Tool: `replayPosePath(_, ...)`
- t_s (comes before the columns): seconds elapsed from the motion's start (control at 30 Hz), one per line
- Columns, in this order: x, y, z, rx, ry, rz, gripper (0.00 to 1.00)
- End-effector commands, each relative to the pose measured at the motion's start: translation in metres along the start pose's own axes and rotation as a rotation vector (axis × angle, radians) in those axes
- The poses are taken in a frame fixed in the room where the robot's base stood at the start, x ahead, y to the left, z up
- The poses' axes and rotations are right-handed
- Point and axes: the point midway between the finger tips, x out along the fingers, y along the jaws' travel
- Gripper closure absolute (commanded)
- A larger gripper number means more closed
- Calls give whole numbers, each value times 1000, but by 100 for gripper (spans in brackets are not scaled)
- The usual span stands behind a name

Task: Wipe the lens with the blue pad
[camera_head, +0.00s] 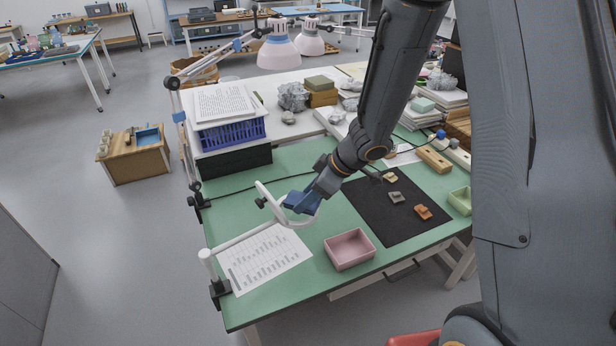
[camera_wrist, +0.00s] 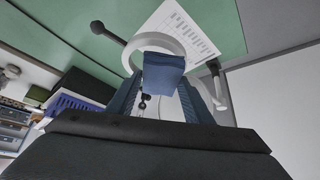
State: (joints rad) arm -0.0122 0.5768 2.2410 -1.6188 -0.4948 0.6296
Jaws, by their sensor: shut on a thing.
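The blue pad (camera_head: 301,203) is held in my gripper (camera_head: 314,194), which is shut on it. The pad also shows in the wrist view (camera_wrist: 164,73), between the fingers of my gripper (camera_wrist: 163,92). The lens (camera_head: 270,193) is a round piece in a white ring on a white arm clamped at the table's left edge. In the wrist view the ring (camera_wrist: 139,43) stands just behind the pad, which overlaps its lower right part. I cannot tell whether the pad touches the glass. Part of the lens is hidden by the pad and gripper.
A printed sheet (camera_head: 262,262) lies below the lens on the green table. A pink tray (camera_head: 349,250) is to its right. A black mat (camera_head: 372,211) holds several sherds. A blue basket (camera_head: 230,134) with papers and a lamp arm (camera_head: 180,135) stand at the left.

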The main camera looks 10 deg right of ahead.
Motion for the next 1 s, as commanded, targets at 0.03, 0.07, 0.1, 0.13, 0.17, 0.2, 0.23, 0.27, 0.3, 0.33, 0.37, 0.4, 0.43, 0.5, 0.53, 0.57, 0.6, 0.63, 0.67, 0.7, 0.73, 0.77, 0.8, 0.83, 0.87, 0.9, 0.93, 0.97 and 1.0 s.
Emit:
replayPosePath(0.03,-7,0,-4,-1,1,1,72)
replayPosePath(0.07,-9,0,-6,-1,1,1,72)
replayPosePath(0.1,-12,0,-7,-2,0,1,72)
replayPosePath(0.13,-14,0,-9,-2,0,1,72)
replayPosePath(0.17,-17,0,-10,-1,1,1,72)
replayPosePath(0.2,-20,0,-12,0,1,1,72)
replayPosePath(0.23,-22,0,-13,1,1,1,72)
replayPosePath(0.27,-24,0,-15,1,1,1,72)
replayPosePath(0.3,-26,1,-16,-1,1,2,72)
replayPosePath(0.33,-28,1,-18,-1,2,2,72)
replayPosePath(0.37,-30,1,-19,-1,2,3,72)
replayPosePath(0.4,-33,1,-21,-1,2,2,72)
replayPosePath(0.43,-35,1,-22,0,2,2,72)
replayPosePath(0.5,-39,1,-24,0,1,2,72)
replayPosePath(0.53,-40,1,-25,1,1,2,72)
replayPosePath(0.57,-41,1,-26,1,1,2,72)
replayPosePath(0.6,-42,1,-26,1,1,2,72)
replayPosePath(0.63,-42,1,-26,1,1,2,72)
replayPosePath(0.67,-42,1,-26,1,1,1,72)
replayPosePath(0.7,-42,1,-26,2,0,1,72)
replayPosePath(0.73,-42,1,-26,2,0,1,72)
replayPosePath(0.77,-42,1,-26,2,0,1,72)
replayPosePath(0.8,-42,1,-26,2,0,1,72)
replayPosePath(0.83,-42,1,-26,2,0,1,72)
replayPosePath(0.87,-42,1,-26,2,0,1,72)
replayPosePath(0.9,-42,1,-26,2,0,1,72)
replayPosePath(0.93,-42,1,-26,2,0,1,72)
replayPosePath(0.97,-42,1,-26,2,0,1,72)
replayPosePath(1.0,-42,1,-26,2,0,1,72)
